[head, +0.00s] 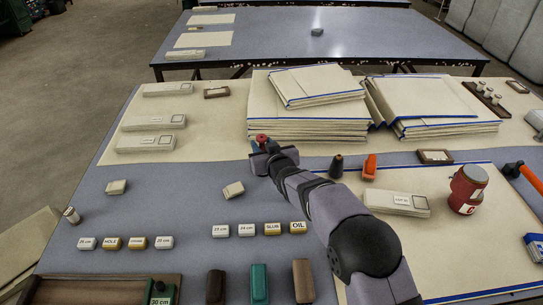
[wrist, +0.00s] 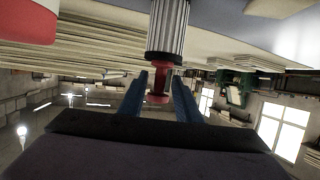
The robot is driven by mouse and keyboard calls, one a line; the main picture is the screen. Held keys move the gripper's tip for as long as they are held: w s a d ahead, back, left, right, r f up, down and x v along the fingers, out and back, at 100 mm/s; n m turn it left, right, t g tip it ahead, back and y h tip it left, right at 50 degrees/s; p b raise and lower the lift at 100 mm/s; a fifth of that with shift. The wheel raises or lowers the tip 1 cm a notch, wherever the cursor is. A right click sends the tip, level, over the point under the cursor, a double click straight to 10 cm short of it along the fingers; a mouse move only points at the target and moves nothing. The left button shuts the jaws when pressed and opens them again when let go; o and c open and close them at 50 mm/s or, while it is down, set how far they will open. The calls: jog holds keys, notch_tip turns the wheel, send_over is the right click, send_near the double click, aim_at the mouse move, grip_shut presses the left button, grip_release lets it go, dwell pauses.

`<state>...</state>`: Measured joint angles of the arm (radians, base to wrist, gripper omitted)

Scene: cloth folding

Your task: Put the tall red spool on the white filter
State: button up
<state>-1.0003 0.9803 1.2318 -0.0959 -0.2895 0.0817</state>
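The tall red spool (wrist: 158,86) is between my gripper's blue fingers in the wrist view. It has a narrow waist and wider ends. My gripper (wrist: 160,78) straddles the spool closely, but whether the fingers press on it is unclear. A white ribbed cylinder, apparently the white filter (wrist: 167,28), is in line with the spool's far end; whether they touch is not clear. In the head view my gripper (head: 264,146) is near the middle of the table, with a red piece of the spool (head: 261,138) showing. My arm hides what is below it.
Stacks of cream sheets (head: 310,130) stand just behind my gripper. A black cone (head: 336,167) and an orange piece (head: 370,168) stand to its right. A red can (head: 468,190) is farther right. Small labelled blocks (head: 246,230) are nearer. The grey tabletop left of my gripper has free room.

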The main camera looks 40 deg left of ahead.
jog(key=b+v, duration=0.1)
jog(key=v, duration=1)
